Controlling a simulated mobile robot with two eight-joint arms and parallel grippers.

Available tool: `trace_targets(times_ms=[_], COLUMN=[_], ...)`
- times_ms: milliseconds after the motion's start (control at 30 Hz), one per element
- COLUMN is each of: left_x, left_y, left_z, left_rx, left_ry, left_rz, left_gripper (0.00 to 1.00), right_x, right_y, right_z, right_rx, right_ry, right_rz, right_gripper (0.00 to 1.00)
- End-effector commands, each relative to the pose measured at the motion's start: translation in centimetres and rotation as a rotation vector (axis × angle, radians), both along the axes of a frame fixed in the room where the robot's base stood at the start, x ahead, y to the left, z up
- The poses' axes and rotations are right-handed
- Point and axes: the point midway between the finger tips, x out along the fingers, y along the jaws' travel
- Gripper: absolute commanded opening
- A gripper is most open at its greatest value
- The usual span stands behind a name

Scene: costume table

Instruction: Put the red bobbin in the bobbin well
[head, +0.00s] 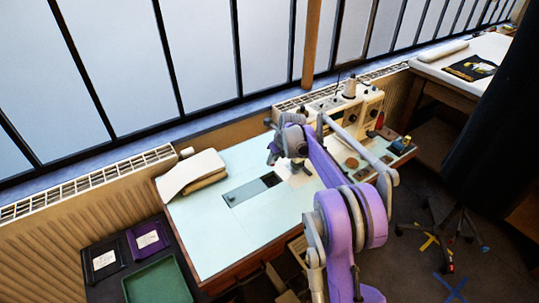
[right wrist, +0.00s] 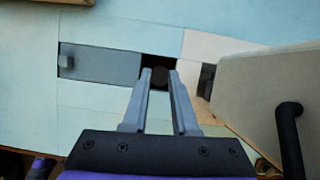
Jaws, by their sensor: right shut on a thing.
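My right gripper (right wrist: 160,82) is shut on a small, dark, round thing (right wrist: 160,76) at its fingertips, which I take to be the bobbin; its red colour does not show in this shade. The bobbin well is a dark opening (right wrist: 147,61) beside the grey slide plate (right wrist: 100,63) in the pale table top. In the right wrist view the held thing appears over this opening; its height above it is hard to tell. The head view also shows the opening (head: 271,180), with my right gripper (head: 287,165) near it. My left gripper is not in view.
The cream sewing machine (head: 358,105) stands close beside my right gripper. Folded cloth (head: 190,173) lies on the left end of the pale table (head: 225,240). A green tray (head: 160,284) is at lower left. The table's front left is clear.

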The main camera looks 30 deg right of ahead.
Motion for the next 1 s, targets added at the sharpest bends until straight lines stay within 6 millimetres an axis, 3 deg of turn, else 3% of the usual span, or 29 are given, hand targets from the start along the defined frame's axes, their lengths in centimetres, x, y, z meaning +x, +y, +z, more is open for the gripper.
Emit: trace_targets(times_ms=[1000], left_x=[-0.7], left_y=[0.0], left_z=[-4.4], left_rx=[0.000], left_ry=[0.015], left_rz=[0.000], left_gripper=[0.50], right_x=[0.0], right_y=[0.0], right_z=[-7.4], right_rx=[0.000], right_ry=[0.001], right_rz=[0.001], right_gripper=[0.00])
